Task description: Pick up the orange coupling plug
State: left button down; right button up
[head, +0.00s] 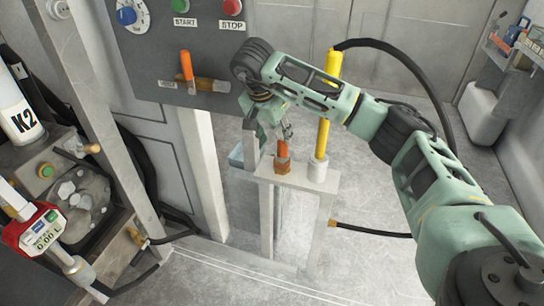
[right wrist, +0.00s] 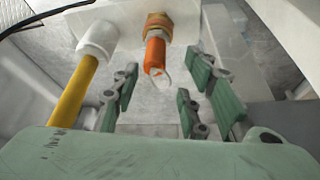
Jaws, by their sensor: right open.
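The orange coupling plug (head: 282,150) stands upright in a brown-orange collar on a narrow pale stand (head: 322,182). In the right wrist view the plug (right wrist: 155,54) points toward the camera, with a pale loop at its end. My right gripper (head: 275,132) is just above the plug in the head view. Its green fingers are spread open in the right wrist view (right wrist: 160,88), with the plug's end near the gap between them and nothing gripped. Part of the gripper is hidden behind its own wrist in the head view. My left gripper is not in view.
A yellow tube (head: 325,125) with a black hose stands in a white socket right beside the plug. A grey control panel (head: 150,75) with an orange lever (head: 187,66) is behind left. Another black hose (head: 370,231) juts right from below the stand. Open floor lies further right.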

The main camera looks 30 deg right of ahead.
aim_at(282, 159)
jog(key=shift+s+d+f+b, duration=0.15)
jog(key=shift+s+d+f, duration=0.1)
jog(key=shift+f, duration=0.4)
jog(key=shift+s+d+f+b, duration=0.15)
jog(key=shift+s+f, duration=0.05)
jog(key=shift+f, duration=0.4)
jog(key=x, duration=0.2)
jog(key=b+x, duration=0.1)
jog(key=shift+a+f, duration=0.15)
jog(key=shift+f, duration=0.6)
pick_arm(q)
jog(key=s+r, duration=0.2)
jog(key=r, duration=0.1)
pick_arm(e)
grip_shut()
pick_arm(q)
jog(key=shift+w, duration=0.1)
